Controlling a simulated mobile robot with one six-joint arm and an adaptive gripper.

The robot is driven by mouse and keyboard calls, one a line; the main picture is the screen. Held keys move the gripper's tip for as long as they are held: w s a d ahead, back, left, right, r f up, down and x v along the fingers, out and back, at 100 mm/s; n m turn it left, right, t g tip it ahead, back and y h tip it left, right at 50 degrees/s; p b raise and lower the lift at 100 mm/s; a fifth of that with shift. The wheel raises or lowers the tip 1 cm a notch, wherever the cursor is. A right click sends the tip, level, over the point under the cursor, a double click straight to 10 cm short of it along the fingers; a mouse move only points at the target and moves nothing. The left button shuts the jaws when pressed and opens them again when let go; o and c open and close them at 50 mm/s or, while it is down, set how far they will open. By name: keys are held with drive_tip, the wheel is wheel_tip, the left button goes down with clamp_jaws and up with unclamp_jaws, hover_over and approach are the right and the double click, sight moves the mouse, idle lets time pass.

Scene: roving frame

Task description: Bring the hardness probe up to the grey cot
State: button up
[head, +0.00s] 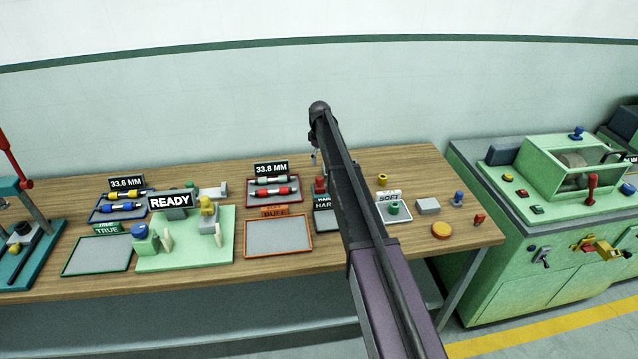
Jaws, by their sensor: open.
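My gripper (315,157) hangs from the far end of my arm, small and partly hidden by the arm, over the bench near the HARD tray. It looks open, with nothing seen in it. I cannot single out the hardness probe. A small blue-topped piece (458,198) and a small red piece (479,219) stand at the bench's right end. No cot is clearly grey. A green ring-shaped piece (394,208) sits in the SOFT tray (407,218), and a red piece (320,184) stands at the HARD tray (323,228), which my arm partly covers.
The 33.6 MM rack (97,213) and 33.8 MM rack (254,199) hold rollers. The TRUE tray (95,256) and BUFF tray (278,237) look empty. A green READY fixture (185,256), grey block (428,205) and yellow disc (442,230) share the bench. A green machine (560,240) stands right.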

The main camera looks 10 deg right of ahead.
sight(319, 178)
drive_tip(key=shift+f+b, duration=4.8)
drive_tip(key=shift+f, duration=0.3)
clamp_jaws()
